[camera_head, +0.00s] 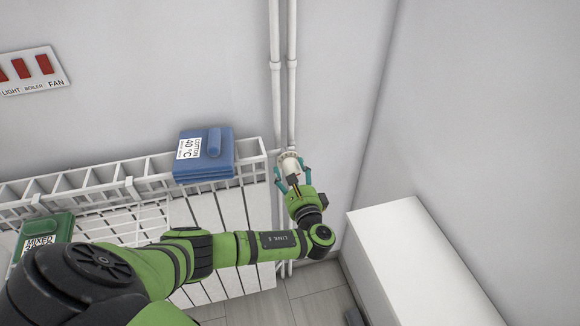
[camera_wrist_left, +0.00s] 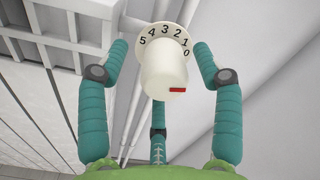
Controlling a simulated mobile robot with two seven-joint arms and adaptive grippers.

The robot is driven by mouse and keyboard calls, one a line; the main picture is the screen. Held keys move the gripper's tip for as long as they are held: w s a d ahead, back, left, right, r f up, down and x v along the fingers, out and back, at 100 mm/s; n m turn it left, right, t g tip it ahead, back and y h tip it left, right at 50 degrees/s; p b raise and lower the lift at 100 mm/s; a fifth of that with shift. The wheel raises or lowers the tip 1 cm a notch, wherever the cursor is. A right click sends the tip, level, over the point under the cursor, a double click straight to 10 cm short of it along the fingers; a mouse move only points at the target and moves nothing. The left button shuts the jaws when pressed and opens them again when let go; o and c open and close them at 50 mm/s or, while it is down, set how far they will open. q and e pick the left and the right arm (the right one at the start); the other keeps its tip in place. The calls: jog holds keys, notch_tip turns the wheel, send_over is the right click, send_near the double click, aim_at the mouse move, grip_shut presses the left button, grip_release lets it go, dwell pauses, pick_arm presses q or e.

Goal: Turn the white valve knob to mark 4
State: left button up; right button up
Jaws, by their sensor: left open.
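The white valve knob (camera_head: 289,164) is on the pipework at the right end of the radiator. In the left wrist view the knob (camera_wrist_left: 165,72) shows large, with a dial collar behind it numbered 0 to 5. A red mark on its near end sits at the lower right, on the side of the 0, away from the 4. My left gripper (camera_head: 292,173) is open at the knob. In the wrist view its teal fingers (camera_wrist_left: 161,60) stand on both sides of the knob with visible gaps, and a third finger is below. My right gripper is not in view.
A white radiator (camera_head: 205,212) with a top rack is left of the knob. A blue folded cloth (camera_head: 218,165) and a green one (camera_head: 50,228) lie on the rack. Two vertical pipes (camera_head: 291,80) rise behind the knob. A white cabinet (camera_head: 415,260) stands at right. A switch panel (camera_head: 32,70) is on the wall.

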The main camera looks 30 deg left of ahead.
pick_arm(q)
jog(key=shift+w+a, duration=0.4)
jog(key=shift+a, duration=0.1)
jog(key=shift+w+a, duration=0.15)
jog(key=shift+w, duration=0.25)
jog(key=shift+c, duration=0.4)
jog(key=c, duration=1.1)
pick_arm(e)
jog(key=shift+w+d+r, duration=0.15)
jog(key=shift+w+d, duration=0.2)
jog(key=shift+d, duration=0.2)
pick_arm(q)
jog(key=shift+o, duration=0.2)
jog(key=shift+a, duration=0.1)
